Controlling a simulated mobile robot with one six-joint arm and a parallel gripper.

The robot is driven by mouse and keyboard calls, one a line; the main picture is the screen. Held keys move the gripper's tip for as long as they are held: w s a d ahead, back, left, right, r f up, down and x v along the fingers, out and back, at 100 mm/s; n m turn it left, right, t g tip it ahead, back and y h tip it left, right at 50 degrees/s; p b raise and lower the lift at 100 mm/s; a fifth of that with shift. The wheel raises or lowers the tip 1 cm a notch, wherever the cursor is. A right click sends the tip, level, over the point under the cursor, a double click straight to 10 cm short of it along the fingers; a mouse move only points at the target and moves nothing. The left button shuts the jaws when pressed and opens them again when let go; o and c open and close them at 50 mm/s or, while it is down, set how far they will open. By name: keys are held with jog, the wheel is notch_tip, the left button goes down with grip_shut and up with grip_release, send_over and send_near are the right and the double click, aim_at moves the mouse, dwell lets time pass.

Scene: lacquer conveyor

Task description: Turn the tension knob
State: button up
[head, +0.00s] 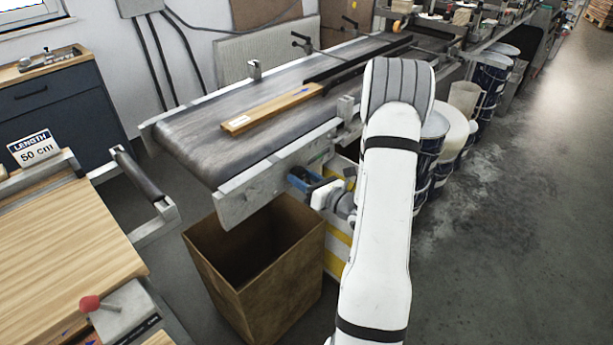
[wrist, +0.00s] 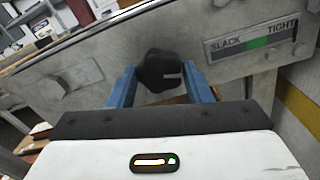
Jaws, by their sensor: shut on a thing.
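The tension knob (wrist: 160,71) is black and lobed, with a pale line on its face pointing to the right in the wrist view. It sits on the conveyor's grey metal side plate (wrist: 225,75). My gripper (wrist: 162,84) has a blue finger on either side of the knob and is shut on it. In the head view my gripper (head: 305,182) is at the plate's near end, and the knob itself is hidden there. Right of the knob, a gauge (wrist: 257,42) reads SLACK to TIGHT, with a green band in the middle; its pointer is too small to tell.
The conveyor belt (head: 200,130) carries a wooden board (head: 270,108). An open brown bin (head: 285,285) stands below the belt's end, near my gripper. A bench with a LENGTH 50 cm sign (head: 34,148) is at left. Drums (head: 490,75) line the right side; the floor beyond is clear.

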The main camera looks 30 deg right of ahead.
jog(key=o, duration=1)
jog(key=shift+d, duration=0.1)
jog(key=shift+s+d, duration=0.1)
jog(key=shift+s, duration=0.2)
jog(key=v, duration=0.7)
jog(key=shift+r, duration=0.1)
